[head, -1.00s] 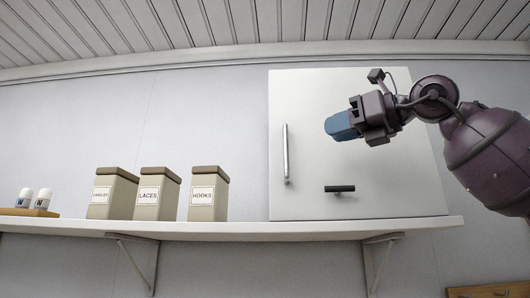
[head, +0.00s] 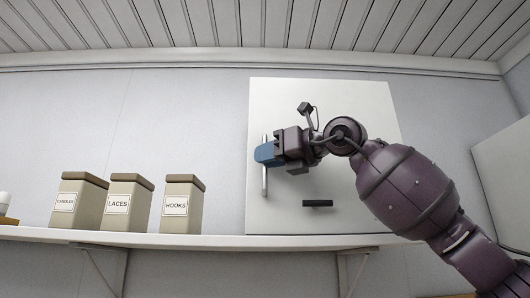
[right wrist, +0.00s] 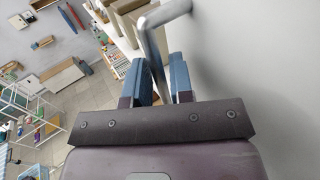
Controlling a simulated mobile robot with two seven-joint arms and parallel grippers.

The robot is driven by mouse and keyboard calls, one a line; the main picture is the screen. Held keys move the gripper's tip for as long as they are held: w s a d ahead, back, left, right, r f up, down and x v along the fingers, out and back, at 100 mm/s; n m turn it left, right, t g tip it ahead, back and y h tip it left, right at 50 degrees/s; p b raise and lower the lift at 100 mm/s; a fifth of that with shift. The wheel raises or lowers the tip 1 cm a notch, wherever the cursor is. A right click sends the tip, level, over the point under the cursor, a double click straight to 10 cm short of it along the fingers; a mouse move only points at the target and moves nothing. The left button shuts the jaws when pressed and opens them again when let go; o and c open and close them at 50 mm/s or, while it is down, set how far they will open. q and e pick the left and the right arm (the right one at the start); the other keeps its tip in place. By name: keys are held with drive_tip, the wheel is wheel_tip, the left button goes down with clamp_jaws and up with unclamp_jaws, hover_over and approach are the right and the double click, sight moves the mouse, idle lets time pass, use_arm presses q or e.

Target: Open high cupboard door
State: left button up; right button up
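The white cupboard door (head: 350,110) is shut and flat above the shelf. Its long vertical metal handle (head: 264,181) is near the door's left edge. My right gripper (head: 264,154) is at the handle's upper half, its blue fingers hiding part of the bar. In the right wrist view, the two blue fingers of my right gripper (right wrist: 156,80) stand apart. The metal handle (right wrist: 154,42) runs down into the gap between them, with room visible beside the bar. My left gripper is in no view.
A short black bar (head: 317,203) sits low on the door. The shelf (head: 200,240) runs under the cupboard and carries the candles box (head: 78,203), laces box (head: 127,204) and hooks box (head: 182,206) to the left. Another pale unit (head: 510,185) stands at the right edge.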

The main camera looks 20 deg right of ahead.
drive_tip(key=shift+w+a, duration=0.25)
drive_tip(key=shift+w, duration=0.05)
clamp_jaws()
drive_tip(key=shift+s, duration=0.1)
